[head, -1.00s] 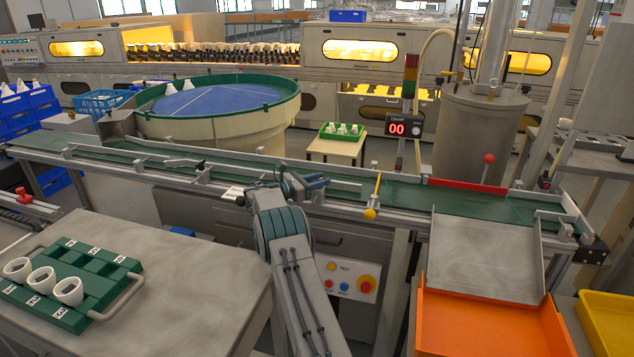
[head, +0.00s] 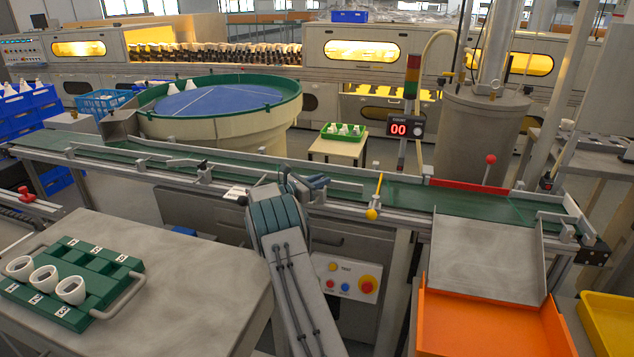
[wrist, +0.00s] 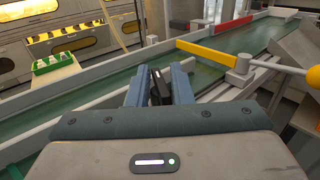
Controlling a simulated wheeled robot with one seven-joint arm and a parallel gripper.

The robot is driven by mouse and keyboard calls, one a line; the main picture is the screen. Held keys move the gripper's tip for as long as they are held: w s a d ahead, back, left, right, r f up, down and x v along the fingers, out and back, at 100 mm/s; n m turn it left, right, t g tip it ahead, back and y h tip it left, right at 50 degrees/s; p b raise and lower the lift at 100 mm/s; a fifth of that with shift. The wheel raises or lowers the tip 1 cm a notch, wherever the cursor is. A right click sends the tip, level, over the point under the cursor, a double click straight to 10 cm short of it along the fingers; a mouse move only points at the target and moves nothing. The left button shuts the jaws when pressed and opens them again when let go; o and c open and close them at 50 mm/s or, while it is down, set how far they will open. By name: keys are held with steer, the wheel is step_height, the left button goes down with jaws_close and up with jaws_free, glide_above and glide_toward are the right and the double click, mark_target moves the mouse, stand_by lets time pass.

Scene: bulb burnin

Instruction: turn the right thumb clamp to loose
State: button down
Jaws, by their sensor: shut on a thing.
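My gripper (head: 314,184) is at the near edge of the green conveyor (head: 400,190), just left of the yellow lever. In the wrist view its two blue jaws (wrist: 160,86) are shut on a dark upright piece, the right thumb clamp (wrist: 160,84). Only the clamp's dark handle shows between the jaws; its base is hidden. Whether the clamp is tight or loose cannot be told. Another rail clamp (head: 203,173) with a dark knob stands farther left along the conveyor.
The yellow lever (head: 379,187), with a yellow ball end (wrist: 313,77), is close to the right of my gripper. A pale guide rail (head: 345,186) runs along the belt. A bench with a green rack (head: 128,262) is at left; an orange bin (head: 480,325) is at right.

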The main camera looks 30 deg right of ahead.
steer(key=n+t, duration=0.1)
steer(key=n+t+b, duration=0.1)
steer(key=t, duration=0.1)
steer(key=shift+s+d+f+y, duration=0.1)
steer(key=shift+s+y, duration=0.05)
steer(key=shift+y, duration=0.15)
steer(key=n+t+y+b, duration=0.1)
steer(key=t+b, duration=0.1)
steer(key=b, duration=0.1)
steer(key=shift+d+f+n+t, duration=0.1)
steer(key=shift+n+t, duration=0.3)
steer(key=n+t+y+b, duration=0.1)
steer(key=n+t+b, duration=0.1)
steer(key=b, duration=0.4)
steer(key=shift+d+t+y, duration=0.1)
steer(key=shift+t+y, duration=0.3)
steer(key=shift+t, duration=0.2)
steer(key=shift+n+t+y+b, duration=0.4)
steer(key=shift+n+t+b, duration=0.15)
steer(key=shift+b, duration=0.55)
steer(key=shift+r+n+b, duration=0.2)
steer(key=shift+n+b, duration=0.05)
steer(key=shift+b, duration=0.15)
steer(key=c, duration=1.5)
jaws_free()
steer(key=shift+a, duration=0.2)
